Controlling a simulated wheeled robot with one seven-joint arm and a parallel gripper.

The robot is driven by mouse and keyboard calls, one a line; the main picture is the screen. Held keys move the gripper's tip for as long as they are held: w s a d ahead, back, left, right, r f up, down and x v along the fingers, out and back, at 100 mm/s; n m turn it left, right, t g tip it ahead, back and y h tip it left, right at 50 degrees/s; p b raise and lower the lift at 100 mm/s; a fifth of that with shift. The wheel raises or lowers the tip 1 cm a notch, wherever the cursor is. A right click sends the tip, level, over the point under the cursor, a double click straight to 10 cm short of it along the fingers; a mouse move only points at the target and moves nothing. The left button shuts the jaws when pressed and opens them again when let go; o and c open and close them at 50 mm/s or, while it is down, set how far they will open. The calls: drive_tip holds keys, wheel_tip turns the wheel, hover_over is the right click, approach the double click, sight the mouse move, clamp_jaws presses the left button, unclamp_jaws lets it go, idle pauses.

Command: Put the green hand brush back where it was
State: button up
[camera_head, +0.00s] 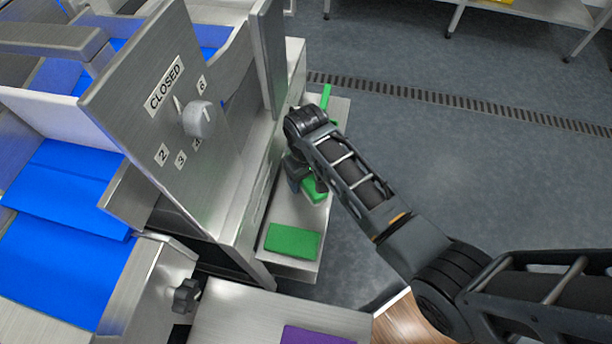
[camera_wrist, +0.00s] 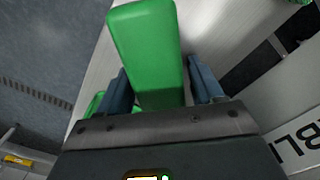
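The wrist hides the rest. I cannot tell whether the brush touches the shelf.
A green block (camera_head: 292,241) lies at the shelf's near end. Another green item (camera_head: 326,97) is at its far end. The steel machine with a CLOSED dial (camera_head: 198,119) stands close on the left. A purple item (camera_head: 316,336) lies in front. Open floor is right.

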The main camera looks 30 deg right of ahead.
drive_tip(key=shift+o, duration=0.8)
wheel_tip(320, 180, up, 12)
drive_tip(key=p, duration=0.1)
drive_tip(key=shift+r, duration=0.15)
